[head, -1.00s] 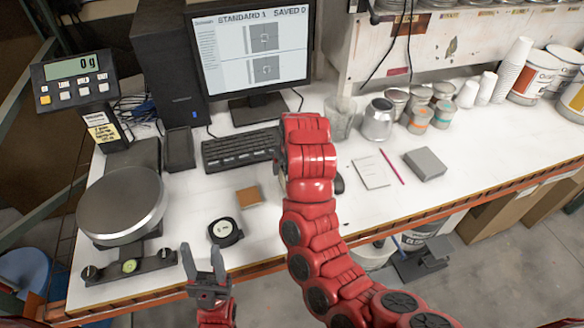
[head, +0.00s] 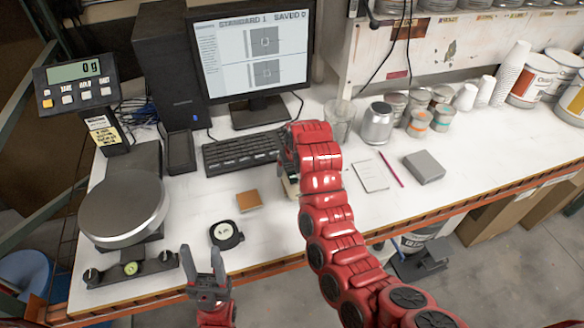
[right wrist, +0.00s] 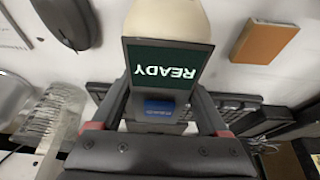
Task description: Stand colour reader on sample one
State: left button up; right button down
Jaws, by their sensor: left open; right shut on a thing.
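My right gripper (right wrist: 160,108) is shut on the colour reader (right wrist: 165,68), a dark-framed device with a pale rounded body, a blue button and a green screen reading READY upside down. In the head view only a pale bit of the reader (head: 291,188) shows beside my red right arm, which hides that gripper. An orange-brown block (head: 249,200) lies flat on the table, left of the reader; it also shows in the right wrist view (right wrist: 264,42). No label marks it as sample one. My left gripper (head: 203,264) is open and empty at the front edge.
A round black dial-like piece (head: 226,235) lies near the front edge. The scale (head: 124,205) stands at left, the keyboard (head: 240,151) behind. A notepad (head: 370,175) and grey block (head: 424,166) lie right of my arm. The monitor (head: 252,50) reads STANDARD 1, SAVED 0.

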grip_release()
jog(key=shift+r, duration=0.2)
jog(key=shift+s+r, duration=0.15)
jog(key=shift+r, duration=0.2)
jog(key=p+v, duration=0.2)
jog(key=v, duration=0.6)
jog(key=shift+r, duration=0.25)
jog(key=shift+p+v, duration=0.45)
jog(key=shift+v, duration=0.85)
